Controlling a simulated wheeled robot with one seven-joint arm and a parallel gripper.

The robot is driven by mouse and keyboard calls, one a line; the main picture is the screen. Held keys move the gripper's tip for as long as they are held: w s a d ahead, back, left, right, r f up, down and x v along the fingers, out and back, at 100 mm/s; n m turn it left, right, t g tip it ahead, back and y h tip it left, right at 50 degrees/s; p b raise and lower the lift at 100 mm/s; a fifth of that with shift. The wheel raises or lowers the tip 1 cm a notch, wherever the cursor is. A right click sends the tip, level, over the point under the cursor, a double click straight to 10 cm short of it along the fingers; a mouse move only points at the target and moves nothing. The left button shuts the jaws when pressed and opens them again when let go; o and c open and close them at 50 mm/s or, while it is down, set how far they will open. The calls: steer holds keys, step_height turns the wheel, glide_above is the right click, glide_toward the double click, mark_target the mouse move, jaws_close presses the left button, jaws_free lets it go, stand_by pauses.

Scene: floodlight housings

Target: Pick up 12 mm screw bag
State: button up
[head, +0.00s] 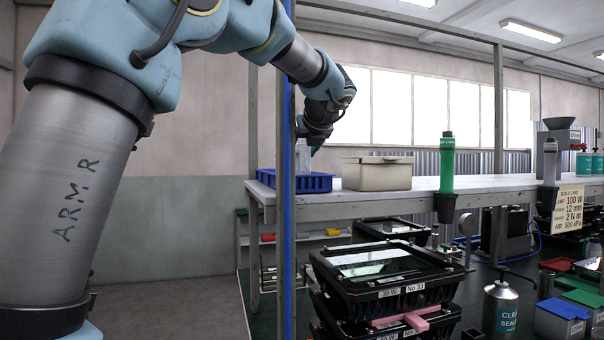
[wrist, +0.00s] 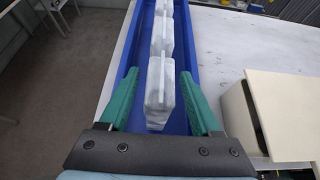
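A blue tray (head: 318,183) stands at the left end of the bench, with a clear, whitish bag (head: 303,158) upright in it. In the wrist view the long blue tray (wrist: 186,142) holds a row of pale bags. The nearest bag (wrist: 160,88) stands between the green fingers of my gripper (wrist: 159,73). The fingers are spread, with blue tray showing on both sides of the bag, so they do not appear to touch it. No screw length can be read on the bags. In the head view my gripper, partly hidden by my wrist, is over the tray.
A beige lidded box (head: 377,174) stands just right of the tray; its side also shows in the wrist view (wrist: 275,115). A blue-edged post (head: 286,150) rises in front of the tray. A green bottle (head: 446,165) is at the bench's front edge. Stacked floodlight housings (head: 385,275) stand below.

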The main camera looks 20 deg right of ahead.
jaws_close()
stand_by(0.3)
stand_by(0.9)
